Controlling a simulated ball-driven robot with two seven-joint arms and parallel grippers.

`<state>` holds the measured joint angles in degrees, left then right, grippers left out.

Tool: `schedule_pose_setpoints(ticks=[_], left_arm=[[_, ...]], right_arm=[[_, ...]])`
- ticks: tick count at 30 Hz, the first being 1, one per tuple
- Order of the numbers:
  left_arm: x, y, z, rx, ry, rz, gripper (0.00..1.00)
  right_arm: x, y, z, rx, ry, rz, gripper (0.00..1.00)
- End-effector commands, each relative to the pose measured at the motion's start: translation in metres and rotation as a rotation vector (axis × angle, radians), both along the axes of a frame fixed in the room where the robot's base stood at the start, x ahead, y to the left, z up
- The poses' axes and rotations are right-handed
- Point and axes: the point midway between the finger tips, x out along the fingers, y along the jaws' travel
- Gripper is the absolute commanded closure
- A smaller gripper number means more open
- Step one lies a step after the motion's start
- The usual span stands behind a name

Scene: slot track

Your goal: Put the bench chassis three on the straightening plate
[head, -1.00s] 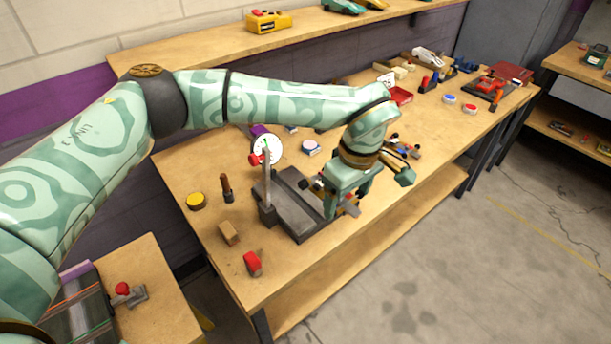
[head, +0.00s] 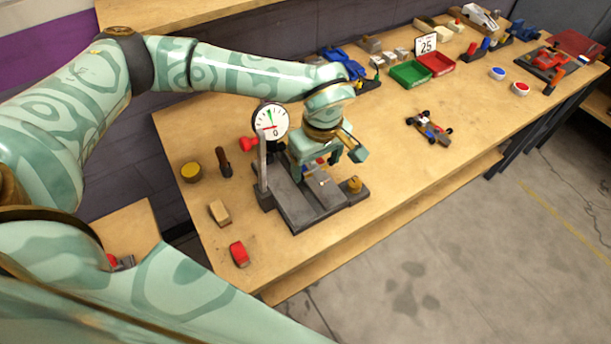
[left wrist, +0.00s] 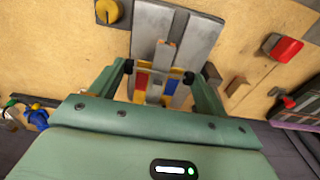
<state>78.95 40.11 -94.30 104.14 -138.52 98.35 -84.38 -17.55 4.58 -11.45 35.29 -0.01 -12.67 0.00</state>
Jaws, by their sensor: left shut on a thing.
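My left gripper (head: 326,170) is shut on a small chassis (head: 313,166) at the dark grey straightening plate (head: 285,203). In the left wrist view the chassis (left wrist: 158,83) shows red, yellow and blue parts between the fingers, with dark wheels at the sides. The plate (left wrist: 182,25) lies beyond and beneath it, with a raised middle bar. I cannot tell whether the chassis touches the plate. A post with a round dial (head: 270,121) stands at the plate's left side. A brass knob (head: 354,185) sits at its right end. My right gripper is not in view.
Left of the plate are a yellow round tin (head: 191,172), a dark upright handle (head: 223,162), a wooden block (head: 220,212) and a red block (head: 239,254). Another wheeled chassis (head: 430,128) lies to the right, near green (head: 411,73) and red (head: 437,63) trays.

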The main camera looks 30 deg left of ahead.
Motion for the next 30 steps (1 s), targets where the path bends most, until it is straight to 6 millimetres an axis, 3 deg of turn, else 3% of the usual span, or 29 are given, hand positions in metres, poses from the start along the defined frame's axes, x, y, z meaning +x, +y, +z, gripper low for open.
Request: schedule_pose_setpoints(ticks=[3,10,15,30], left_arm=[[-0.005,0.011,-0.015,-0.001,0.000,0.001,0.52],[-0.011,0.023,-0.031,0.000,0.001,0.001,0.52],[-0.011,0.022,-0.060,-0.001,0.003,0.000,0.52],[-0.010,0.022,-0.067,-0.001,-0.001,0.000,0.52]], right_arm=[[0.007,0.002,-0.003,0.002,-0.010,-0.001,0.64],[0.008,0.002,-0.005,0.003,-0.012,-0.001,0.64],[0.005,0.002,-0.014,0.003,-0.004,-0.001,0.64],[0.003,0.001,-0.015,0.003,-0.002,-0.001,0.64]])
